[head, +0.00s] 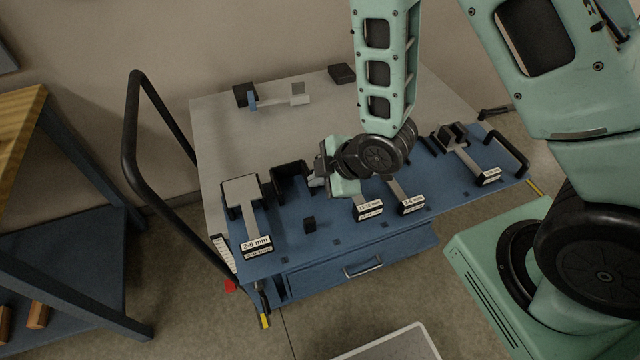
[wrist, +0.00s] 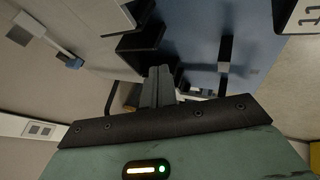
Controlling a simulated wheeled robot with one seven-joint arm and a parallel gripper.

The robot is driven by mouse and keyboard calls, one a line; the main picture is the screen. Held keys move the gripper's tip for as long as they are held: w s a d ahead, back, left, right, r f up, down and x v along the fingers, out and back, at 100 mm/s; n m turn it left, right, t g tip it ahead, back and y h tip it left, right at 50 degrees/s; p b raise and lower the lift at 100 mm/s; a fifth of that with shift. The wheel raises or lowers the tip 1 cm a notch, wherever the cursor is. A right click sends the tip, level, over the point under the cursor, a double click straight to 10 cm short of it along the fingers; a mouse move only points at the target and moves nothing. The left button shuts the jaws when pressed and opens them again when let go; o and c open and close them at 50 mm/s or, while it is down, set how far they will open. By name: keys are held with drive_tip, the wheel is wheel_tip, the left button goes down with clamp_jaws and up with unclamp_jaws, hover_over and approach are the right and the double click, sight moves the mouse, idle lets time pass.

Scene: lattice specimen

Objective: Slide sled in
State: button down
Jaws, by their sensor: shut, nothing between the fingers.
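Several grey sleds with white labelled front blocks stand on the blue deck of a cart. The left sled (head: 241,194), labelled "2-6 mm", has its grey plate at a black holder. Two more labelled sleds (head: 368,207) (head: 411,203) are at the middle, their rear parts partly hidden by my arm. Another sled (head: 463,160) is at the right. A black U-shaped bracket (head: 290,176) stands right of the left sled; it also shows in the wrist view (wrist: 139,42). My gripper (head: 314,182) is shut and empty, close to the bracket's right side; its fingers (wrist: 158,85) point toward it in the wrist view. Contact is unclear.
At the back, a black block, a blue piece and a grey block (head: 299,93) stand on the grey surface. A dark box (head: 342,73) is behind. A black handle (head: 130,130) rises at the left.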

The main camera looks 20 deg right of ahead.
drive_tip(key=x, duration=0.7)
drive_tip(key=shift+w+a+f, duration=0.1)
drive_tip(key=shift+a+f, duration=0.05)
drive_tip(key=shift+f, duration=0.05)
drive_tip(key=w, duration=0.1)
drive_tip(key=w+p, duration=0.1)
drive_tip(key=shift+w+r, duration=0.2)
drive_tip(key=shift+w, duration=0.1)
drive_tip(key=shift+w+f+p, duration=0.2)
drive_tip(key=shift+w+p, duration=0.1)
drive_tip(key=shift+w, duration=0.4)
